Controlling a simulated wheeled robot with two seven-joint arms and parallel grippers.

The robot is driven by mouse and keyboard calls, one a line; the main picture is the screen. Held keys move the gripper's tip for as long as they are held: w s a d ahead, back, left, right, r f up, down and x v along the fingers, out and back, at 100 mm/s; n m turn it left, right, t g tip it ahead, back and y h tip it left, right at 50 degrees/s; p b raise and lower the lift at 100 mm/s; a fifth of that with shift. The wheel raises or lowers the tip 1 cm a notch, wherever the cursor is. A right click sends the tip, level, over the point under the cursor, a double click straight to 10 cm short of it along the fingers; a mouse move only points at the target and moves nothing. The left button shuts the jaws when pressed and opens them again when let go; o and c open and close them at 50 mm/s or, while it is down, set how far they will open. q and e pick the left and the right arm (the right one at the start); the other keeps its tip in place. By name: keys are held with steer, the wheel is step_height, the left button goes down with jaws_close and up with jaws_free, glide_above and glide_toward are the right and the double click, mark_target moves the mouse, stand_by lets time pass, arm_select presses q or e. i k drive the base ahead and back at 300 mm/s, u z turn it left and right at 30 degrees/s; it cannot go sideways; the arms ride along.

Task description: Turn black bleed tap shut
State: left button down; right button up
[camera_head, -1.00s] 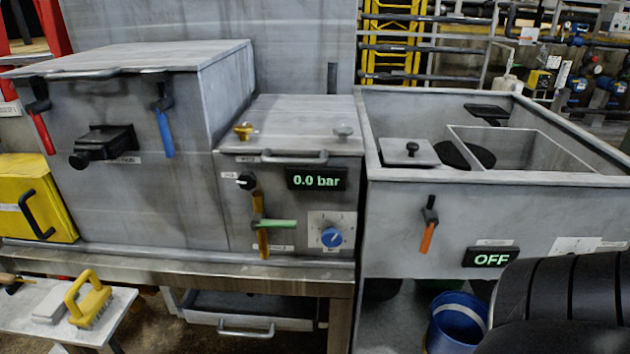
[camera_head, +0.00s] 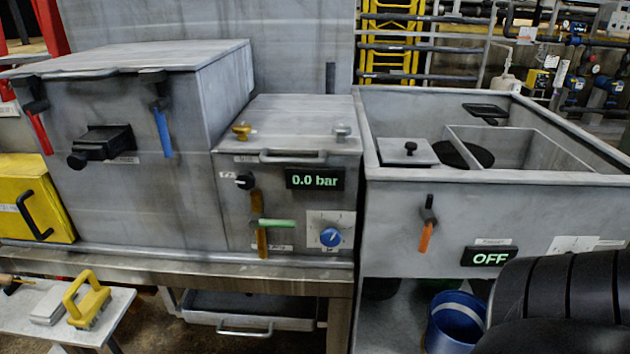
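The black bleed tap (camera_head: 244,181) is a small black knob with a pale mark, on the left of the front of the small grey box. A small label sits to its left, too small to read. Below it are a green lever (camera_head: 276,223) pointing right and a yellow-brown lever (camera_head: 261,240) hanging down. The display (camera_head: 315,179) beside the tap reads 0.0 bar. Neither gripper shows in the view. A black ribbed part of my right arm fills the lower right corner, well away from the tap.
A blue dial (camera_head: 330,237) sits right of the levers. The space before the tap is clear.

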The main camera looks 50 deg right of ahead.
mark_target(244, 180)
steer(key=z, duration=2.25)
steer(key=k, duration=0.7)
steer(key=u, duration=0.9)
steer(key=k, duration=0.35)
steer(key=u, duration=1.05)
steer(key=i, duration=0.8)
steer(key=z, duration=0.3)
